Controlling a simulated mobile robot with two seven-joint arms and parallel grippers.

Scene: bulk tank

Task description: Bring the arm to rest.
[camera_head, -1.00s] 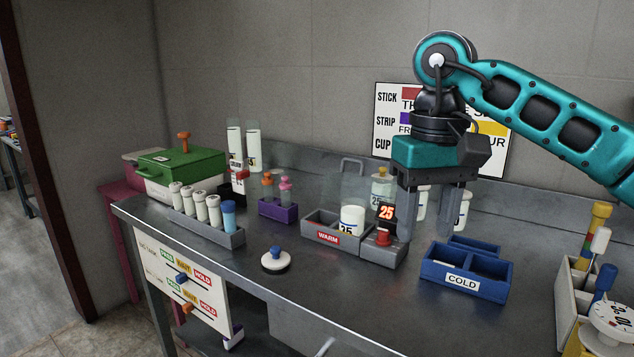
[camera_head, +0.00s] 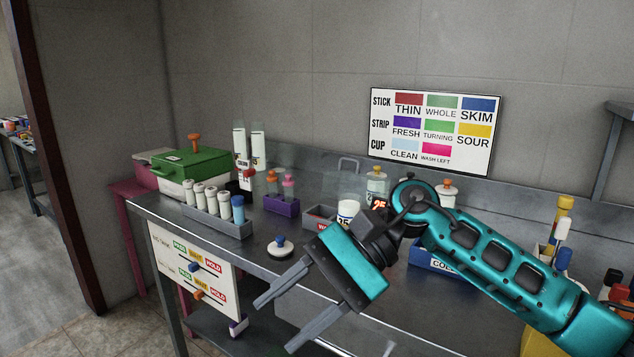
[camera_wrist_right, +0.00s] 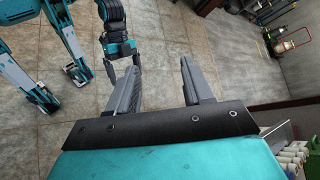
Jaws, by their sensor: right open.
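My right gripper (camera_head: 275,325) is open, tilted downward and to the left in front of the bench's front edge. Nothing is between its fingers. In the right wrist view its two fingers (camera_wrist_right: 160,65) stand apart over bare floor tiles. My left arm is not in the head view. The right arm hides part of the blue COLD box (camera_head: 428,259) and of the grey WARM box (camera_head: 318,215).
The steel bench (camera_head: 265,225) carries a white lid with a blue knob (camera_head: 281,247), a rack of white-capped tubes (camera_head: 230,229), a purple rack (camera_head: 282,206) and a green-lidded box (camera_head: 190,164). A sign (camera_head: 436,131) hangs behind. Floor in front looks clear.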

